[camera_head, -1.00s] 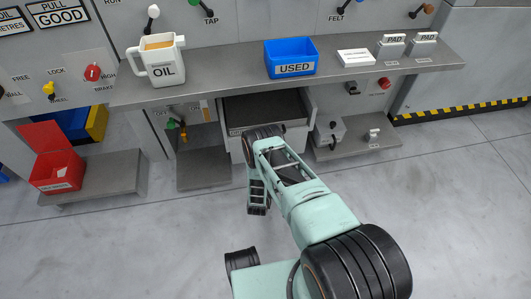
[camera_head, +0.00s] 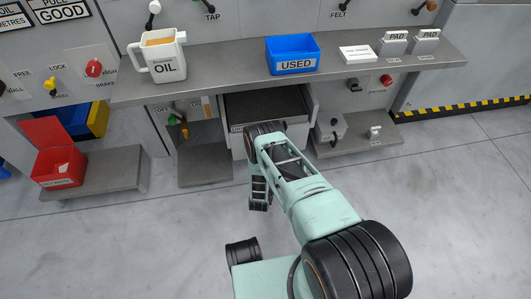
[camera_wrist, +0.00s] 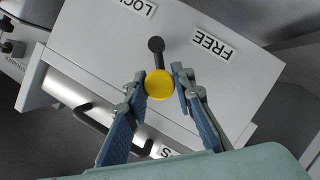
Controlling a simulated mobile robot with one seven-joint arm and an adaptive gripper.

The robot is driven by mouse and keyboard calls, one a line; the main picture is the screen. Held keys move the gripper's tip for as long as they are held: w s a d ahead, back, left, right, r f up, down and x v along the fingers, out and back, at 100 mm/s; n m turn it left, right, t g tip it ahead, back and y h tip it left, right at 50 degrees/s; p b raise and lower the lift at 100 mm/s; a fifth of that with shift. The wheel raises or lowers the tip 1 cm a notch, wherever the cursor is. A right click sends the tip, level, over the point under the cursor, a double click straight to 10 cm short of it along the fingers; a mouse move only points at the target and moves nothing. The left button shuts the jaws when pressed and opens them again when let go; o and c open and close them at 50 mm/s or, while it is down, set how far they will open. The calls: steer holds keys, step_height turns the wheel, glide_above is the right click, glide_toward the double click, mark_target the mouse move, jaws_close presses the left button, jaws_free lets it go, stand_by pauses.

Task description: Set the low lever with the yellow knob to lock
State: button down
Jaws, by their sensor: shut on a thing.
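The low lever shows in the wrist view as a short dark arm (camera_wrist: 157,55) with a round yellow knob (camera_wrist: 159,84). It is on a pale grey panel, and its knob points toward the bottom of the picture. A LOCK label (camera_wrist: 137,6) lies to the upper left of the pivot and a FREE label (camera_wrist: 213,43) to the right. My gripper (camera_wrist: 160,82) is shut on the yellow knob, one finger on each side. In the head view my arm covers this spot, and I cannot make out the low lever or the fingertips there.
A dark bar handle (camera_wrist: 100,121) is close to my left finger in the wrist view. In the head view an open drawer (camera_head: 265,104) is behind my arm, under the shelf (camera_head: 225,80). Another yellow-knobbed lever (camera_head: 51,84) is on the left wall panel. The floor around my arm is clear.

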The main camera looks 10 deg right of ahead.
steer(key=shift+d+r+m+y+p, duration=0.5)
steer(key=shift+d+m+y+p, duration=0.2)
steer(key=shift+m, duration=0.5)
steer(key=shift+d+f+m+y+b, duration=0.25)
steer(key=shift+d+m+y, duration=0.65)
steer(key=shift+m, duration=0.5)
steer(key=shift+d+f+m+y+b, duration=0.1)
steer(key=shift+d+m+y+b, duration=0.2)
steer(key=shift+d+m+y, duration=0.9)
steer(key=shift+d+f+m+y+b, duration=0.25)
steer(key=shift+d+m+y, duration=0.4)
steer(key=shift+m, duration=0.95)
steer(key=shift+w+a+y, duration=0.1)
steer(key=shift+a+y, duration=0.05)
steer(key=shift+y, duration=0.1)
steer(key=c, duration=1.6)
jaws_free()
